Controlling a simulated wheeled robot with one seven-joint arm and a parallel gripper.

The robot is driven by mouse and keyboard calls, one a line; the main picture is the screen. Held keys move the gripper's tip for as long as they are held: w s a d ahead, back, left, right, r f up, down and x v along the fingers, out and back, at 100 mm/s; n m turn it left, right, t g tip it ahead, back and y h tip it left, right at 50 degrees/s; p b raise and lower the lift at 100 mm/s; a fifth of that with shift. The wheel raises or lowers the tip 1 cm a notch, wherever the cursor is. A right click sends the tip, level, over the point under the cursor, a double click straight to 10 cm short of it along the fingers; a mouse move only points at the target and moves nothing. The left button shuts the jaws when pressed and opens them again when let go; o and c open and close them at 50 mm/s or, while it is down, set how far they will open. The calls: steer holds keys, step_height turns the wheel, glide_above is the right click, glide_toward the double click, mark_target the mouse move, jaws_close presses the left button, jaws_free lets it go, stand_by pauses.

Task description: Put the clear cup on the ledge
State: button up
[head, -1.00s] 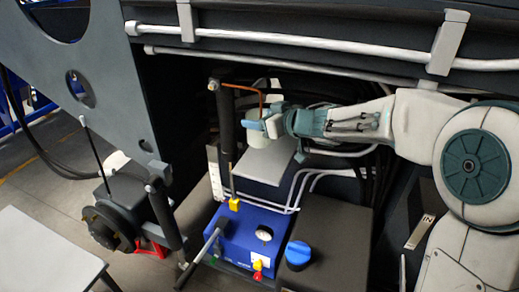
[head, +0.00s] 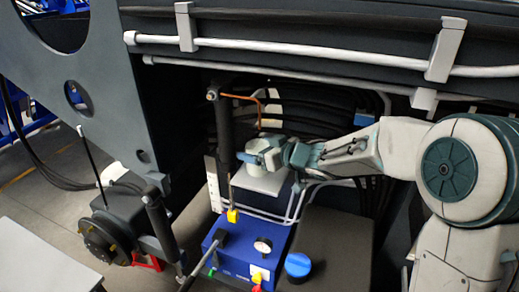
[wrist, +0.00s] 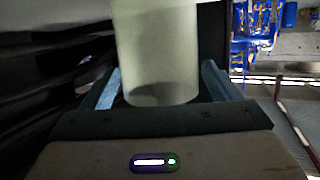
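The clear cup (head: 260,146) looks pale and whitish in the head view, at the back of the dark recess. My gripper (head: 258,157) reaches it from the right, and one blue finger shows in front of the cup's lower left. The ledge (head: 265,184) is a pale flat plate just below the cup. I cannot tell whether the cup's base touches it.
A dark upright cylinder (head: 224,140) stands close to the left of the cup. An orange bent pipe (head: 250,97) hangs above. A blue box (head: 240,250) with a gauge and a blue cap (head: 298,265) are below. A pale rail (head: 290,47) crosses overhead.

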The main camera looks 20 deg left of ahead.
steer(key=shift+d+r, duration=0.1)
steer(key=s+d+r+m+t+h, duration=0.1)
steer(key=d+r+m+t+h, duration=0.15)
steer(key=d, duration=0.65)
steer(key=s+d+r+m+t+h, duration=0.2)
steer(key=d+h, duration=0.2)
steer(key=d, duration=0.5)
steer(key=s+d+r+m+t+h, duration=0.1)
steer(key=d+r+m+t+h, duration=0.2)
steer(key=d, duration=0.5)
steer(key=s+d+f+m+g+h, duration=0.2)
steer(key=s+d+f+g+h, duration=0.1)
steer(key=s+d, duration=0.3)
steer(key=s+d+f+m+g+h, duration=0.2)
steer(key=s+d+f+g, duration=0.15)
steer(key=s, duration=0.35)
steer(key=s+a+f+m+g+y, duration=0.1)
steer(key=s+f+g, duration=0.1)
steer(key=s, duration=0.8)
steer(key=shift+s+f+g, duration=0.25)
steer(key=shift+f+g, duration=0.1)
steer(key=shift+g, duration=0.35)
steer(key=shift+a+y+b, duration=0.1)
steer(key=shift+y+b, duration=0.15)
steer(key=shift+b, duration=0.05)
